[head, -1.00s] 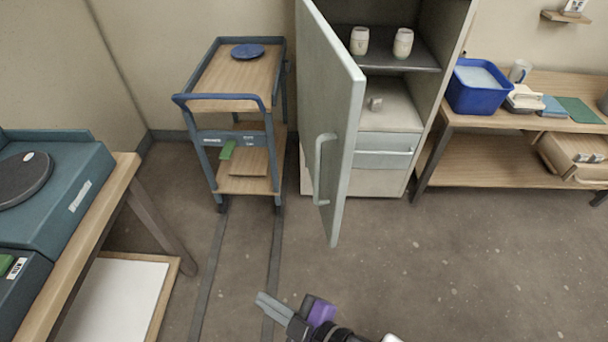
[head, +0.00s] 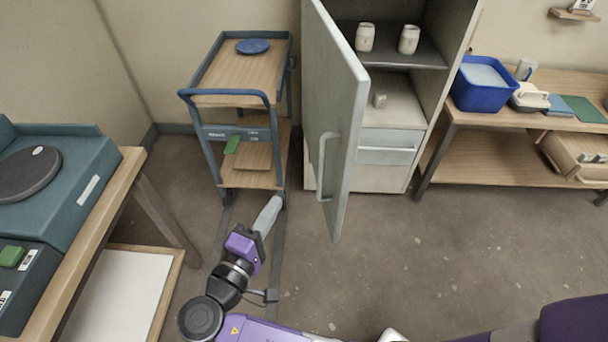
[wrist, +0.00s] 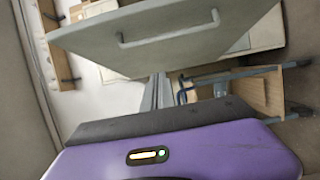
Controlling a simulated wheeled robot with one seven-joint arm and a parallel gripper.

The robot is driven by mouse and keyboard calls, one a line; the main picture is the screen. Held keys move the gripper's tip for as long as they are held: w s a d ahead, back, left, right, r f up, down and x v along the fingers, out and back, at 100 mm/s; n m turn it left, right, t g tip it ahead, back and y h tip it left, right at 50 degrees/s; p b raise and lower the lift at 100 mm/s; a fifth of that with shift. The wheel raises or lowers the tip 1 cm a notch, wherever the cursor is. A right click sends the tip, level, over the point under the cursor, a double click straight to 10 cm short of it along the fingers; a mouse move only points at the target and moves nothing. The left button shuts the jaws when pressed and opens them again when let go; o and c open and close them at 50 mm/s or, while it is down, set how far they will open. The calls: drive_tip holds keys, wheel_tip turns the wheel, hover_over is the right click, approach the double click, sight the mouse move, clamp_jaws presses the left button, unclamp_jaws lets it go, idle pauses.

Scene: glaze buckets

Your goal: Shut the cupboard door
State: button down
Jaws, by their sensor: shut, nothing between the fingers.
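The cupboard (head: 383,178) stands against the back wall with its pale grey-green door (head: 338,100) swung wide open toward me. The door's bar handle (head: 324,166) is on the face turned to the left. My gripper (head: 274,203) is shut and empty, left of the door and apart from it, lower than the handle in the picture. In the wrist view the door (wrist: 180,40) spans the top, its handle (wrist: 168,38) showing beyond my fingers (wrist: 157,92). Inside the cupboard are two pale cups (head: 365,37) on a dark shelf and a small grey object (head: 380,100) below.
A blue-framed trolley (head: 235,98) with a blue plate stands left of the door, close beyond my gripper. A workbench (head: 130,165) is at the left. A table with a blue tub (head: 482,86) is at the right. The floor (head: 440,250) right of the door is clear.

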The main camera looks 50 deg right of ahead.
drive_tip(key=d+p, duration=0.3)
drive_tip(key=d, duration=1)
drive_tip(key=shift+w, duration=0.4)
drive_tip(key=shift+d, duration=0.1)
